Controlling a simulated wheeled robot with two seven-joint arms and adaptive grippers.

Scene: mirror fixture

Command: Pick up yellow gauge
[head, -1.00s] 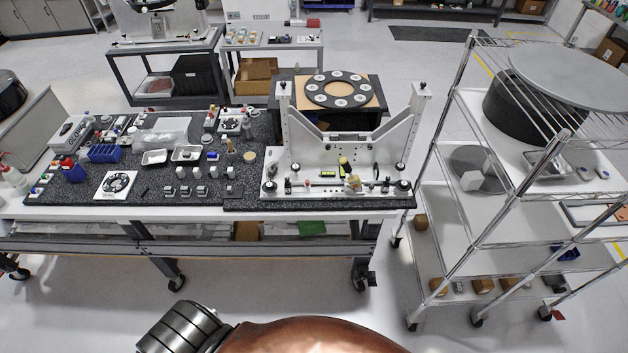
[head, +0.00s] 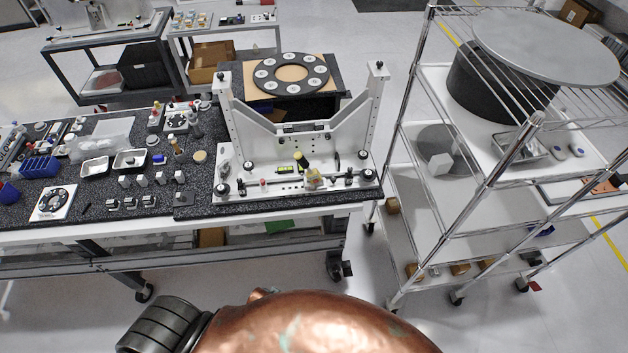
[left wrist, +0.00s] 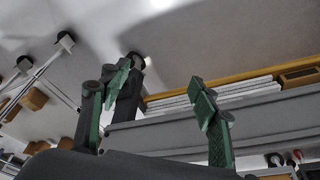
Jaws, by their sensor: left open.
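I cannot tell which one is the gauge. My left gripper (left wrist: 158,92) shows only in the left wrist view, with its green-padded fingers wide apart and nothing between them. None of the yellow items shows clearly there. My right gripper is in neither view.
A dark ring with white discs (head: 291,81) lies on a board behind the fixture. Trays and small parts crowd the bench left of it. A wire shelf cart (head: 430,215) stands to the right. In the left wrist view, the bench's lower frame (left wrist: 200,122) is beyond my fingers.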

